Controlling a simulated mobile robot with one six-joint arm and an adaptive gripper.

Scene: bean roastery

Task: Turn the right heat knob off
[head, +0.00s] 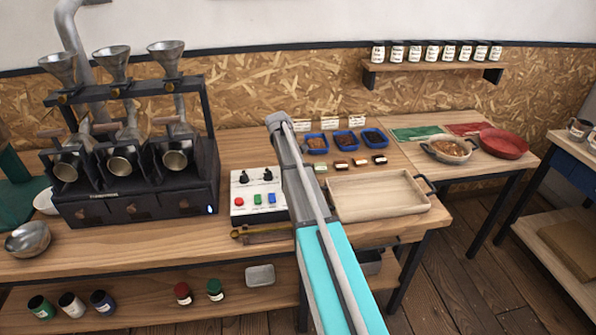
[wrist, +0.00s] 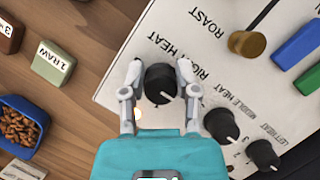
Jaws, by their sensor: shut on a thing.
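The white control panel (head: 240,208) stands on the bench in the head view, partly behind my arm. In the wrist view the black right heat knob (wrist: 160,84) sits on this panel (wrist: 135,58) under the RIGHT HEAT label. My gripper (wrist: 160,74) has one finger on each side of that knob and is shut on it. The middle heat knob (wrist: 222,124) and left heat knob (wrist: 263,155) are close by, to the lower right. In the head view my arm hides the right heat knob and my fingertips.
A brass knob (wrist: 247,43) and blue (wrist: 296,42) and green (wrist: 307,81) buttons are on the panel. Small labelled blocks (wrist: 53,62) and a blue bean tray (wrist: 20,125) lie beside it. A wooden tray (head: 378,215) stands right; the roaster (head: 130,207) stands left.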

